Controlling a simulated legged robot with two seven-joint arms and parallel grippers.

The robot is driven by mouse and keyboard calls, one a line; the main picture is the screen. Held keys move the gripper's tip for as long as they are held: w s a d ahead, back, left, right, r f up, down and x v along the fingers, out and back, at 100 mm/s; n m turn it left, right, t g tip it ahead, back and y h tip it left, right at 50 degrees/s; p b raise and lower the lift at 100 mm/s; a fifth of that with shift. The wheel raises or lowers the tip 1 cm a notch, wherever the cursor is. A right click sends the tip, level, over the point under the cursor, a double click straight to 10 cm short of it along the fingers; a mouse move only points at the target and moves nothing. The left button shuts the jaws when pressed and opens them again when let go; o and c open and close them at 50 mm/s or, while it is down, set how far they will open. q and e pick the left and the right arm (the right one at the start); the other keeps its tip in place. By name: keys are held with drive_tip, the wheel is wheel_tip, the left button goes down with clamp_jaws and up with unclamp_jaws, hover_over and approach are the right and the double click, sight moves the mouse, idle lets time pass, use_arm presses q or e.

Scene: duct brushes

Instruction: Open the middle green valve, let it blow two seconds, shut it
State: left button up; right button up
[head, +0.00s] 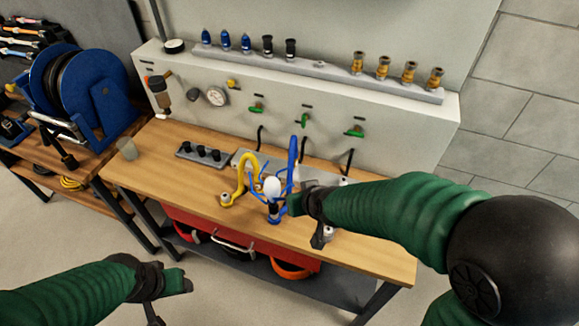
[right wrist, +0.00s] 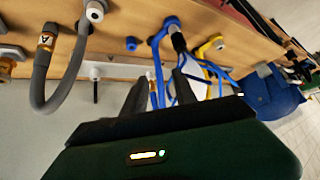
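Three green valves sit in a row on the pale panel: the left valve (head: 257,108), the middle green valve (head: 304,120) and the right valve (head: 354,131). The middle handle looks upright, while the outer two look nearly level. My right gripper (head: 297,207) is above the bench, in front of and below the valves, apart from them. In the right wrist view its two fingers (right wrist: 158,88) stand apart with blue hose beyond them. My left gripper (head: 182,281) is low in front of the bench, away from the panel; its finger gap is unclear.
A blue hose (head: 292,160), a yellow hose (head: 240,180) and a white-topped piece (head: 272,187) stand near my right gripper. A grey hose (right wrist: 41,85) shows in the wrist view. A gauge (head: 216,96) is on the panel. The wooden bench (head: 165,180) has free room at left.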

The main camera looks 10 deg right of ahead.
drive_tip(key=w+a+m+t+h+b, duration=0.1)
drive_tip(key=w+a+t+b, duration=0.2)
drive_tip(key=w, duration=0.4)
drive_tip(key=w+a+m+t+h+b, duration=0.1)
drive_tip(key=w+t+b, duration=0.25)
drive_tip(key=w, duration=0.25)
drive_tip(key=m+h+b, duration=0.5)
drive_tip(key=h+b, duration=0.1)
drive_tip(key=h, duration=0.3)
approach(303, 120)
drive_tip(key=shift+t, duration=0.25)
drive_tip(key=x, duration=0.8)
drive_tip(key=shift+w+d+f, duration=0.2)
drive_tip(key=shift+w, duration=0.1)
use_arm(q)
drive_tip(key=s+x, duration=0.3)
drive_tip(key=x, duration=1.2)
drive_tip(key=shift+f, duration=0.6)
use_arm(e)
clamp_jaws()
